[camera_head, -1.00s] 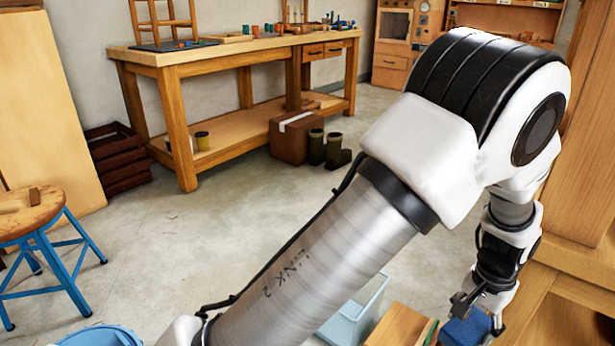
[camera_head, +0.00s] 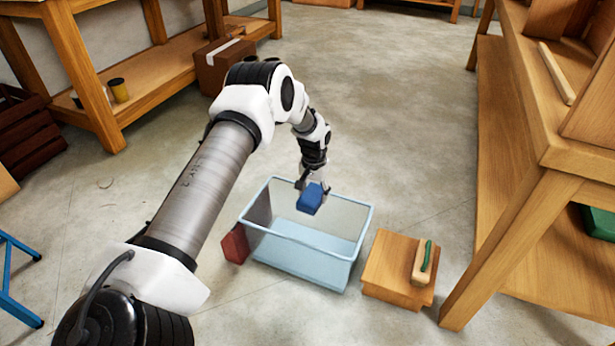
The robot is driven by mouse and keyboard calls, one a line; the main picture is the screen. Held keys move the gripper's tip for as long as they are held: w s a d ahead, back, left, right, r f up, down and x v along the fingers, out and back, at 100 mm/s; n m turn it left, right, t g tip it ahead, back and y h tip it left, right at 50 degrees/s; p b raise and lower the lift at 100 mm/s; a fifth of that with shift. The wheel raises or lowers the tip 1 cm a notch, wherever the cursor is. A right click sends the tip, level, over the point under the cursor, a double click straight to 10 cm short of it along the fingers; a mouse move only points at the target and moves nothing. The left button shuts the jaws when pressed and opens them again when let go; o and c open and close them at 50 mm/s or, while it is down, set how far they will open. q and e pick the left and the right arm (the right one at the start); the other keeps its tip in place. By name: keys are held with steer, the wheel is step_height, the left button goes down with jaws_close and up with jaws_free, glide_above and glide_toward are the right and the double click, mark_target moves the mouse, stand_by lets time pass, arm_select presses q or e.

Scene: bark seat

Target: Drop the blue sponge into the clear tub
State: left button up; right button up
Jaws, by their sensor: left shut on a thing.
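The blue sponge (camera_head: 311,199) is in my left gripper (camera_head: 313,187), which points down and is shut on it. The clear tub (camera_head: 301,262) stands on the floor, open at the top, with pale blue see-through walls. In the picture the sponge overlaps the tub's far part, near its back rim. Its exact height over the tub is hard to tell. The tub's floor looks bare where it shows. My right gripper is not in view.
A wooden box (camera_head: 388,265) with a green-and-tan tool (camera_head: 424,262) on top stands right of the tub. A red block (camera_head: 236,245) touches or nearly touches the tub's left side. A wooden bench (camera_head: 540,180) stands at right. The floor behind the tub is clear.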

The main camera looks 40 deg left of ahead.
mark_target(303, 193)
arm_select(q)
steer(key=a+f, duration=0.1)
steer(key=s+a+f, duration=0.1)
steer(key=a, duration=0.1)
steer(key=shift+a+f+b, duration=0.2)
steer(key=shift+b, duration=0.1)
step_height(303, 193, down, 5)
steer(key=b, duration=0.5)
steer(key=shift+d+f, duration=0.1)
steer(key=shift+f, duration=0.1)
steer(key=o, duration=1.3)
step_height(303, 193, up, 12)
